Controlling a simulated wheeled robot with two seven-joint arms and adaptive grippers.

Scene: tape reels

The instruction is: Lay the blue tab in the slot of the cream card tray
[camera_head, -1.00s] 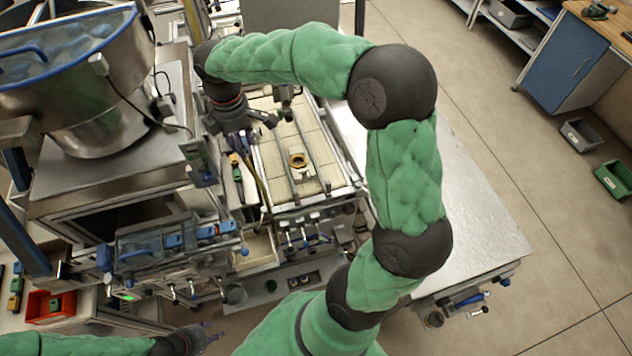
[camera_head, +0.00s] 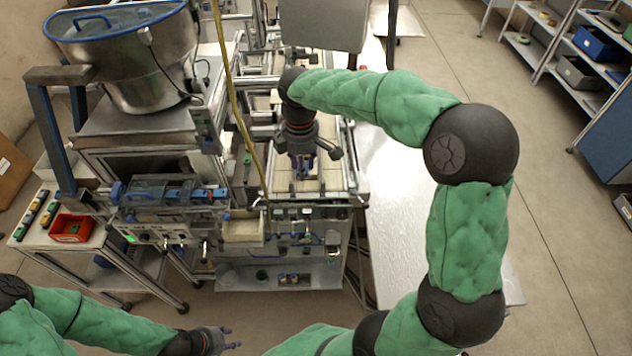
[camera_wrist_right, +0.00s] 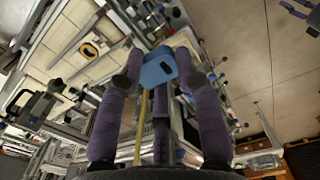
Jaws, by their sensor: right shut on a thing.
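My right gripper (camera_head: 302,168) is above the pale conveyor in the head view. In the right wrist view its purple fingers (camera_wrist_right: 157,78) are shut on the blue tab (camera_wrist_right: 158,68). The tab is a small blue block with a dark hole, held at the fingertips. A cream open tray (camera_head: 243,230) is at the front of the machine, left of the right gripper; I cannot make out a slot in it. My left gripper (camera_head: 231,338) is low in the head view, apart from everything, with its fingers spread and empty.
A yellow ring-shaped part (camera_wrist_right: 88,50) lies on the conveyor between metal rails. A steel hopper (camera_head: 140,60) stands at the left. A red bin (camera_head: 72,229) sits on a side table. A bare metal table (camera_head: 392,185) is on the right. A yellow cable (camera_head: 237,95) hangs beside the conveyor.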

